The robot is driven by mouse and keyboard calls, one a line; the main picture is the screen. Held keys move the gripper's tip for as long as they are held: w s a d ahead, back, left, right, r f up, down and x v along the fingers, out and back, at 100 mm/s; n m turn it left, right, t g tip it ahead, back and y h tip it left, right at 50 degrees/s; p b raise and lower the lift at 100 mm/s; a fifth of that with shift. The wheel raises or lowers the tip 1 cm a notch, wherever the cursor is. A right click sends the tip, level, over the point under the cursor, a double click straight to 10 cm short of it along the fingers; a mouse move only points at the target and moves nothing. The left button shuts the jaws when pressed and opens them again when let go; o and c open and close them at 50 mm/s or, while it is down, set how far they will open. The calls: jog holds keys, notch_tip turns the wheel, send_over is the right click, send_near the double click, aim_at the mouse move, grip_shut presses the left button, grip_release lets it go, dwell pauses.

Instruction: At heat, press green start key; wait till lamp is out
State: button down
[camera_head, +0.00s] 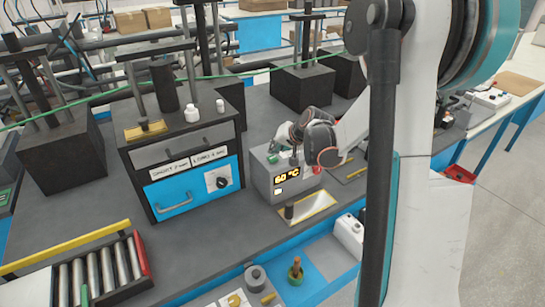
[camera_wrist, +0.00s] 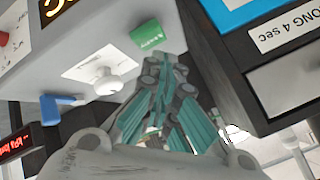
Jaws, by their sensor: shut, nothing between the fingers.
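A grey control box (camera_head: 262,180) stands on the bench and its display (camera_head: 287,177) reads 60 °C in yellow. The green key (camera_wrist: 147,34) sits on the box's top face; it also shows in the head view (camera_head: 272,158). A white rounded knob or lamp (camera_wrist: 107,82) on a white plate and a blue key (camera_wrist: 60,108) are beside it. I see no glow on the white one. My gripper (camera_wrist: 165,62) is shut and empty, its tips close to the green key. I cannot tell whether they touch. In the head view my gripper (camera_head: 283,138) is above the box.
A black cabinet with a blue drawer (camera_head: 180,196) stands close left of the box. A shiny tray (camera_head: 308,209) lies in front. A rack of metal cylinders (camera_head: 98,270) is at the front left. Black blocks with posts (camera_head: 303,87) stand behind.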

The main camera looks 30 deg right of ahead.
aim_at(275, 157)
dwell(0.3)
jog(key=shift+r+p, duration=1.6)
jog(key=shift+r, duration=0.95)
jog(key=shift+f, duration=0.1)
jog(key=s+a+r+n+g+b, duration=0.3)
jog(key=s+a+n+g, duration=0.4)
jog(key=s+a, duration=1.3)
jog(key=s+f+t+h+b, duration=0.1)
jog(key=s+t+b, duration=0.4)
jog(key=s, duration=0.6)
jog(key=shift+a+f, duration=0.2)
jog(key=shift+f, duration=0.65)
jog(key=shift+d, duration=0.15)
